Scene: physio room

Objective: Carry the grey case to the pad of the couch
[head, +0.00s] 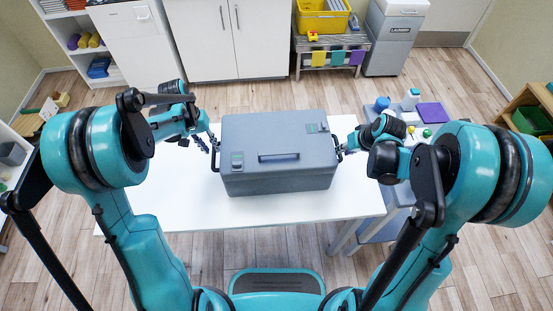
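The grey case (278,150) sits on the white table (190,208), with a dark grip on its lid and a side handle at each end. My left gripper (211,143) is at the left side handle (214,160), its fingers close to the bar. My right gripper (342,150) is at the right end of the case, by the handle there. The fingers are small and partly hidden, so I cannot tell whether either one is closed on its handle. I cannot make out a couch pad in this view.
A trolley (400,195) with bottles and a purple block (432,112) stands right of the table. White cabinets (228,40), a low bench with a yellow crate (322,18) and a grey bin (393,38) line the back. Wooden floor is open in between.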

